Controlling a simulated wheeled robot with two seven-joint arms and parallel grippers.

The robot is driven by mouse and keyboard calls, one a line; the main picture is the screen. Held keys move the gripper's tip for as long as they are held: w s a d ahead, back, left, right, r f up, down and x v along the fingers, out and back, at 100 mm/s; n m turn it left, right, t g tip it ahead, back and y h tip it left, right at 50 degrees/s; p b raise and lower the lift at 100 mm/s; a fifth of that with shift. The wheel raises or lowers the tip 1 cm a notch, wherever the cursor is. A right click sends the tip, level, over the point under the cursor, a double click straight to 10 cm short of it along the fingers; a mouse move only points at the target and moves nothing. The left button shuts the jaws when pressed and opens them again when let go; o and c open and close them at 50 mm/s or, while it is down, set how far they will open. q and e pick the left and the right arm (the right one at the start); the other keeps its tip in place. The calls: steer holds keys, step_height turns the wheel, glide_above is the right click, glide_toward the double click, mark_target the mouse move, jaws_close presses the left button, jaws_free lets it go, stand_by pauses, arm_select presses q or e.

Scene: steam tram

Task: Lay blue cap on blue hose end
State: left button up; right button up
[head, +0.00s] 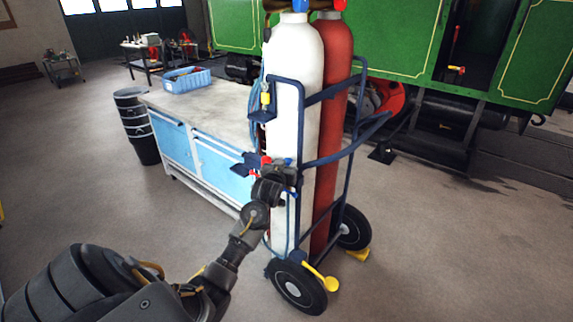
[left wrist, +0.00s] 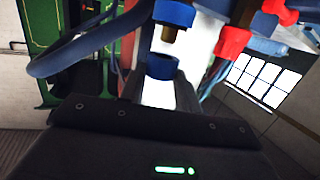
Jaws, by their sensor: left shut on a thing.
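My left gripper (head: 280,172) is in front of the white gas cylinder (head: 292,75) on the cart. In the left wrist view my left gripper (left wrist: 160,92) is shut on a small blue cap (left wrist: 162,67). Just beyond the cap is a blue fitting with a brass tip, which looks like the blue hose end (left wrist: 174,14). The brass tip points toward the cap, and a small gap shows between them. In the head view the gripper largely hides the cap. My right gripper is in neither view.
A red fitting (left wrist: 232,42) is close beside the blue one. The dark blue cart frame (head: 330,160) and red cylinder (head: 332,100) are close to my gripper. A workbench (head: 215,108) with a blue crate (head: 187,81) stands behind.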

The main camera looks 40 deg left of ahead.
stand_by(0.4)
arm_select(q)
steer(key=shift+f, duration=0.15)
stand_by(0.5)
steer(key=shift+f, duration=0.55)
steer(key=shift+f, duration=0.2)
stand_by(0.5)
steer(key=shift+p, duration=0.4)
steer(key=shift+f+b, duration=0.35)
steer(key=shift+f, duration=0.3)
stand_by(0.9)
